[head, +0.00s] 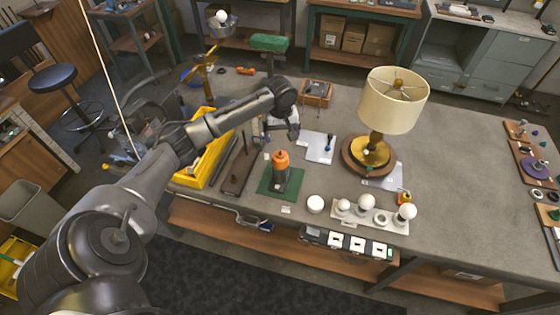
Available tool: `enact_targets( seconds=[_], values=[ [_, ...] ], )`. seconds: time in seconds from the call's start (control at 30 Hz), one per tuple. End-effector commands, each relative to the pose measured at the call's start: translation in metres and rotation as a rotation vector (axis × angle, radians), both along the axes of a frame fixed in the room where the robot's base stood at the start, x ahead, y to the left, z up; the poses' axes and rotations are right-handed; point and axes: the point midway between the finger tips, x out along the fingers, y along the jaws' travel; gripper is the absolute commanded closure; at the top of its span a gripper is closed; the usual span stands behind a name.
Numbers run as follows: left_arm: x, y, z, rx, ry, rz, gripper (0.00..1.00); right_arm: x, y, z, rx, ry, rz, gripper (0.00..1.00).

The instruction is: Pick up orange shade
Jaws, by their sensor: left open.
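An orange piece with a rounded top (281,160) stands upright on a dark green mat (268,194) near the front edge of the bench; I take it for the orange shade, but it is small in view. My left gripper (292,134) hangs at the end of my arm, just behind and above the orange piece. It appears apart from it and empty, and its fingers are too small to see clearly. My right gripper is not in view.
A lamp with a cream shade (393,101) on a brass and wood base stands to the right. White bulbs (407,211) sit on a holder at the front. A yellow tray (216,158) lies left.

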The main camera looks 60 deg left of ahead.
Motion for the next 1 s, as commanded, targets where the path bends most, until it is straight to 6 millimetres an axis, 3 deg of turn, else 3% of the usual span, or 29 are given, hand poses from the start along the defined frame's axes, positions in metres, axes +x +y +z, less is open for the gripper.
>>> enact_targets(
  seconds=[0.4, 0.73, 1.0],
  values=[
    [0.000, 0.002, -0.065, -0.002, 0.002, 0.010, 0.06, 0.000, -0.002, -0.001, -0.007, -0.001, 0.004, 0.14],
    [-0.001, 0.003, -0.083, -0.001, 0.000, 0.008, 0.06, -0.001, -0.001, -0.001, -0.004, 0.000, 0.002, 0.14],
    [-0.002, 0.005, -0.118, -0.002, 0.001, 0.007, 0.06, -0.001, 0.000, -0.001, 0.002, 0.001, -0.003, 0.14]
  ],
)
